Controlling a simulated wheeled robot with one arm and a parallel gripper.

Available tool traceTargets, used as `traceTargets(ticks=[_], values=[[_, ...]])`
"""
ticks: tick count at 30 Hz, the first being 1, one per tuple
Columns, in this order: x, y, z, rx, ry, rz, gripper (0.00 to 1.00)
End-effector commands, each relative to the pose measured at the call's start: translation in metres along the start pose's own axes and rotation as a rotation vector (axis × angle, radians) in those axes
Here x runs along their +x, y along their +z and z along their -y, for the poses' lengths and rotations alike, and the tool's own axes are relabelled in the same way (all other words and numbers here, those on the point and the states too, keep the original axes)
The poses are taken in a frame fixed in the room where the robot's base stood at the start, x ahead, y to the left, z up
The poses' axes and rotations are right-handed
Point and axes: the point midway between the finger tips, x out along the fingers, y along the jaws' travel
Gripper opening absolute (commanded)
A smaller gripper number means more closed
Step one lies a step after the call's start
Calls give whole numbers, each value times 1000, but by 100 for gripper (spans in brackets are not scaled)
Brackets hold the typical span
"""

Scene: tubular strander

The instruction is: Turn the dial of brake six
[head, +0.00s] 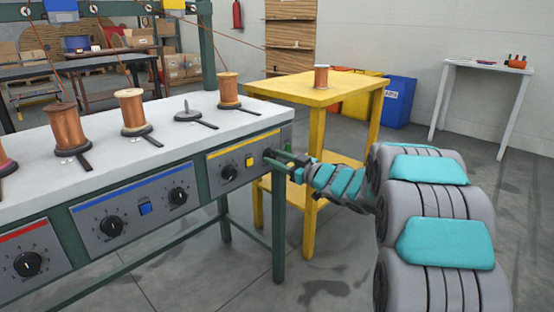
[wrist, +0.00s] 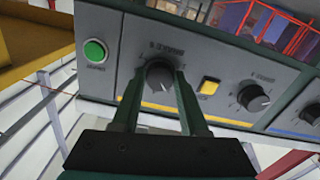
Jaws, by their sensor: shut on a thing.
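The dial of brake six (wrist: 159,76) is a dark round knob on the grey front panel with the yellow stripe. In the wrist view it sits between the two fingers of my gripper (wrist: 160,80), which are shut on it from both sides. The lettering beside it is upside down and too small to read surely. In the head view my gripper (head: 272,156) reaches the right end of the yellow-striped panel (head: 216,163) and hides this dial.
A yellow button (wrist: 208,87) and another dial (wrist: 254,98) lie to the right in the wrist view; a green button (wrist: 95,50) lies left. The white bench top (head: 110,137) carries copper spools. A yellow table (head: 300,88) stands behind my arm.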

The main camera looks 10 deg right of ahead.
Motion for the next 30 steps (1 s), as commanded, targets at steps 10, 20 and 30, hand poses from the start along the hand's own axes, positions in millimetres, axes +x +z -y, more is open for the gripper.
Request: traceTargets(ticks=[10, 20, 30], values=[[0, 1, 1, -65, -1, 0, 0], [-1, 2, 0, -312, -1, 0, 0], [-1, 5, 0, -634, -2, 2, 0]])
